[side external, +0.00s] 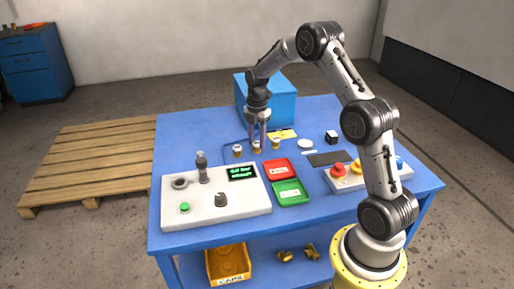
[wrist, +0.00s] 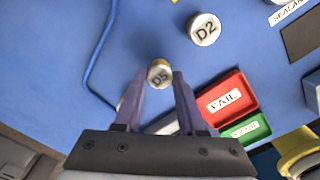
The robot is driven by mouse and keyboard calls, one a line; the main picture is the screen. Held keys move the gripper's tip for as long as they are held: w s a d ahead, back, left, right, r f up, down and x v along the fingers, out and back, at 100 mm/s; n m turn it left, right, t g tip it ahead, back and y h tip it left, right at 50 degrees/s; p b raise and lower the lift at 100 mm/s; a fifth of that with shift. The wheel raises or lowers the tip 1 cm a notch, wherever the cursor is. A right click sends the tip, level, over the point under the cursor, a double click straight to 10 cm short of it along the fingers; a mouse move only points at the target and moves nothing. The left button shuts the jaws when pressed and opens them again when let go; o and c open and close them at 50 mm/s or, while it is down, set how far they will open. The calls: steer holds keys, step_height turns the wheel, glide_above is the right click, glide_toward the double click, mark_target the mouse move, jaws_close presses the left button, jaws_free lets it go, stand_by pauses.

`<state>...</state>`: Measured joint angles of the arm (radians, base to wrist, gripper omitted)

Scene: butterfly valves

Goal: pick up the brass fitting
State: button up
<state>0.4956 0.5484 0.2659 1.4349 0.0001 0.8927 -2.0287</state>
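Small brass fittings with pale, labelled tops stand in a row on the blue table. The middle one, marked D5 (wrist: 159,75), lies between my fingertips in the wrist view. In the side view, this middle fitting (side external: 257,146) is right below my gripper (side external: 258,142). My gripper (wrist: 159,80) is open, pointing down, with one finger on each side of D5; I cannot tell whether they touch it. The fitting marked D2 (wrist: 203,29) is up and right of D5. Another fitting (side external: 238,152) stands left of my gripper and one (side external: 275,144) stands right.
A red tray (side external: 280,181) and green tray (side external: 305,200) lie in front of the fittings. A white control panel (side external: 240,208) is at front left and a button box (side external: 345,182) at right. A blue box (side external: 283,105) stands behind. Brass parts (side external: 285,256) lie on the lower shelf.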

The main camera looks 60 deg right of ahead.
jaws_close()
